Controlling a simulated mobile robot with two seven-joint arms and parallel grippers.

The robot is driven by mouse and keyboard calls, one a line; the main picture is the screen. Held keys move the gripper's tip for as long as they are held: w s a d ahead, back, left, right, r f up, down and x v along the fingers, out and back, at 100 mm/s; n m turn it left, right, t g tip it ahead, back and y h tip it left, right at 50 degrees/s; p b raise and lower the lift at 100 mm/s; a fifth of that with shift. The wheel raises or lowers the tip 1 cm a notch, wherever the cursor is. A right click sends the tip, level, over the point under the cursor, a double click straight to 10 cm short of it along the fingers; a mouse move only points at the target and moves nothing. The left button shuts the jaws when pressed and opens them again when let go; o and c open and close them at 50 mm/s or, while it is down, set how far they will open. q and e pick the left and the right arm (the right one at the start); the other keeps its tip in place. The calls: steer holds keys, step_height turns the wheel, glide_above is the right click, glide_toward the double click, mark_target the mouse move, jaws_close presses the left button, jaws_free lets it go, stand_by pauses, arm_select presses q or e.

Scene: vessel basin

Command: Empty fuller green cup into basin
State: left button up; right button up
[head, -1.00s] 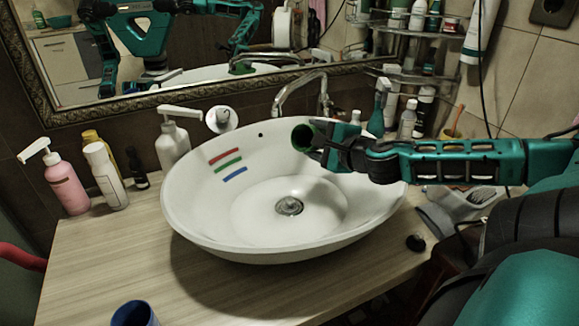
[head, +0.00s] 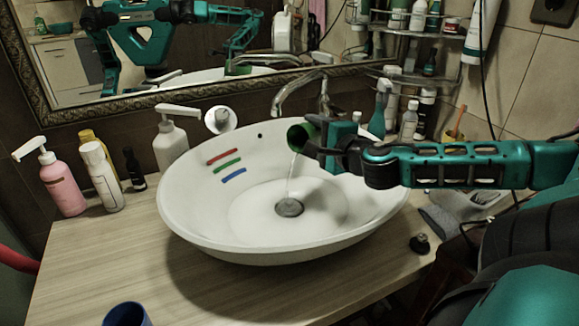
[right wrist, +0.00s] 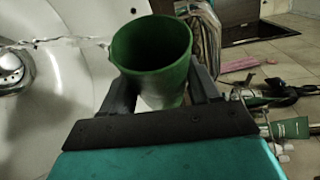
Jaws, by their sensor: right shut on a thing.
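The green cup (head: 297,137) is tipped over the white basin (head: 200,215), its mouth toward the left. A thin stream of water (head: 291,175) falls from its rim toward the drain (head: 289,207). My right gripper (head: 318,142) is shut on the cup above the basin's back right part. In the right wrist view the cup (right wrist: 152,50) sits between the two dark fingers, and the stream runs off to the left. A blue cup (head: 127,315) stands at the counter's front edge, cut off by the frame. My left gripper shows only as a possible reflection.
Pump bottles, a pink one (head: 62,182) and a white one (head: 171,143), stand left of the basin. The faucet (head: 300,90) is behind it. A wire shelf (head: 410,75) with bottles is at back right.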

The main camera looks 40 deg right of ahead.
steer(key=shift+a+r+n+b, duration=0.2)
steer(key=shift+a+n+b, duration=0.1)
steer(key=shift+a, duration=0.05)
steer(key=shift+a+r+n+t+h+p, duration=0.2)
steer(key=shift+r+n+t+h+p, duration=0.2)
steer(key=shift+n, duration=0.3)
stand_by(0.8)
steer(key=shift+s+a+r+n, duration=0.1)
steer(key=shift+a+r+n, duration=0.05)
steer(key=shift+n, duration=0.25)
